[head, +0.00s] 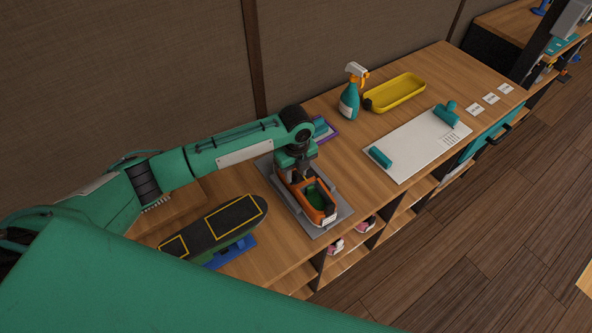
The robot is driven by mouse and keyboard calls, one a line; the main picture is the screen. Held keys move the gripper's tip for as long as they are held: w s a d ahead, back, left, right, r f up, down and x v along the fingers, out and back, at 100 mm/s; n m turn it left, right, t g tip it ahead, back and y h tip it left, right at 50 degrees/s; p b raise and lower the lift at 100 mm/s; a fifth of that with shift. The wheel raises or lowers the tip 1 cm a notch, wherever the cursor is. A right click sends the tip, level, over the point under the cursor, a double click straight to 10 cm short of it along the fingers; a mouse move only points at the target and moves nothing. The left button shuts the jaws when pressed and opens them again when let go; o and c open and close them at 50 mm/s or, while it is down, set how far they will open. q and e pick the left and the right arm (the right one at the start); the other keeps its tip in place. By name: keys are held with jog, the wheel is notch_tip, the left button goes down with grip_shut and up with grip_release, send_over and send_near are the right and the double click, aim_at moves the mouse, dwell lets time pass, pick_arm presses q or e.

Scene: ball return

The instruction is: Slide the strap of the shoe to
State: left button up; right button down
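An orange and dark shoe-like item (323,217) with a green inside sits on a grey plate (333,228) on the wooden counter. My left gripper (302,180) points down at the far end of this item, close over it or touching it. The gripper's fingers are small and partly hidden, so I cannot tell whether they are open, shut or holding anything. I cannot make out the strap clearly. My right gripper is out of the picture.
A dark board with yellow outlines (216,225) lies left of the plate. A spray bottle (348,102), a yellow tray (400,88) and a white panel with teal rollers (411,151) stand farther right. Shelves below the counter hold pink and white shoes (366,226).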

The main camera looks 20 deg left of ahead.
pick_arm(q)
grip_shut()
jog(key=shift+w+d, duration=0.9)
jog(key=shift+w, duration=0.1)
grip_release()
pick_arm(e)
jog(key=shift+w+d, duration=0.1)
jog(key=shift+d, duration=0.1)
